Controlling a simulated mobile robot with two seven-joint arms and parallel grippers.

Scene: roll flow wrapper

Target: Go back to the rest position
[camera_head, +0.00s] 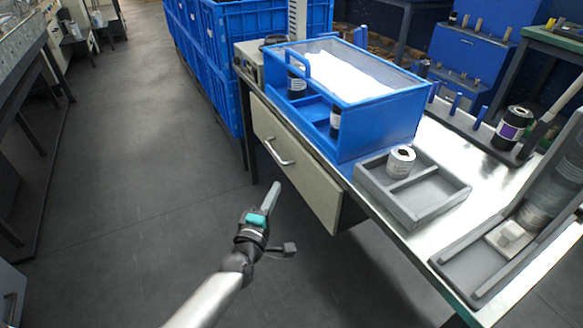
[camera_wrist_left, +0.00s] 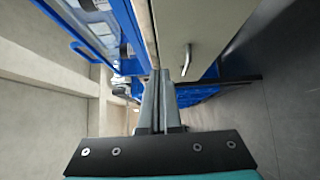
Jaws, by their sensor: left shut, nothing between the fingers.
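My left gripper (camera_head: 272,194) is in the lower middle of the head view, at the end of the arm that comes in from below. It is over the floor, in front of the bench drawer (camera_head: 296,168) and apart from it. In the left wrist view my left gripper (camera_wrist_left: 161,76) shows with its fingers together and nothing between them. The drawer front with its handle (camera_wrist_left: 186,60) shows there to the right of the fingers. My right gripper is not in view.
A metal-topped bench (camera_head: 469,144) fills the right side. It carries a blue box with a clear lid (camera_head: 370,118), a grey tray (camera_head: 436,190) with a white roll (camera_head: 401,160), and a dark roll (camera_head: 512,128). Blue crates (camera_head: 215,60) stand behind. The floor (camera_head: 130,190) at left is clear.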

